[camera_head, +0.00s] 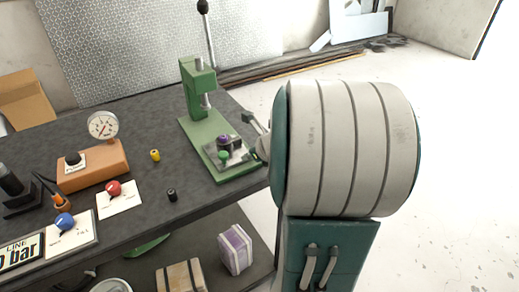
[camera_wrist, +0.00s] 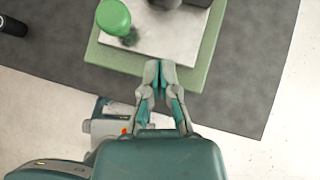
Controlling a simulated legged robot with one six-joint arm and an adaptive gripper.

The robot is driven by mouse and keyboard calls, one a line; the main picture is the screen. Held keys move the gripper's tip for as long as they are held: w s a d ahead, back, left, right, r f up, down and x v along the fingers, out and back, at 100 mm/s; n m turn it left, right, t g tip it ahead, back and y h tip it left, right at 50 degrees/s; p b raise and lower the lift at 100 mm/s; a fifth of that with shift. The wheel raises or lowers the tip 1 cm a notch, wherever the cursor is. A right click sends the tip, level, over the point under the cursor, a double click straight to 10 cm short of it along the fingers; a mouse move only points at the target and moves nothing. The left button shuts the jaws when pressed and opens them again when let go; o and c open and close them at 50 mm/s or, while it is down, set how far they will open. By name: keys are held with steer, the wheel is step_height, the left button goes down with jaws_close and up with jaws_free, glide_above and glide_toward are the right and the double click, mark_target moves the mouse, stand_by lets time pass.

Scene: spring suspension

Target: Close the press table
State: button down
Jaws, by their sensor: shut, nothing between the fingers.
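The green press (camera_head: 198,95) stands at the right end of the dark bench, with a tall lever with a dark knob rising above it. Its table is a pale plate (camera_head: 228,152) on the green base (camera_head: 240,171). A green knob (camera_head: 224,157) and a dark purple-topped part sit on the plate. The wrist view shows the plate (camera_wrist: 165,40) and green knob (camera_wrist: 114,17) close up. My gripper (camera_wrist: 159,66) is shut and empty, its fingertips at the plate's near edge. Whether they touch it I cannot tell. In the head view my arm hides most of the gripper.
The bench (camera_head: 140,215) also carries a gauge on an orange block (camera_head: 92,166), a small yellow part (camera_head: 155,156), a black part (camera_head: 172,195) and cards with red and blue knobs. A lower shelf holds boxes (camera_head: 235,249). The floor at right is clear.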

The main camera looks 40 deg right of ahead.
mark_target(233, 156)
steer(key=w+a, duration=0.1)
steer(key=w+a+f, duration=0.1)
steer(key=shift+w, duration=0.4)
steer(key=shift+w+d+f, duration=0.2)
steer(key=shift+w+d, duration=0.9)
steer(key=shift+w, duration=0.05)
steer(key=shift+d, duration=0.25)
steer(key=shift+a, duration=0.6)
steer(key=shift+w+a+r, duration=0.1)
steer(key=shift+w+a, duration=0.1)
steer(key=shift+w, duration=0.05)
steer(key=w+d, duration=0.1)
steer(key=w, duration=0.1)
steer(key=w+d, duration=0.1)
steer(key=w, duration=0.2)
steer(key=w+d, duration=0.1)
steer(key=w, duration=0.1)
steer(key=shift+w, duration=0.25)
steer(key=shift+w+d, duration=0.1)
steer(key=shift+w, duration=0.25)
steer(key=shift+w+a, duration=0.2)
steer(key=shift+a, duration=0.25)
steer(key=shift+d, duration=0.1)
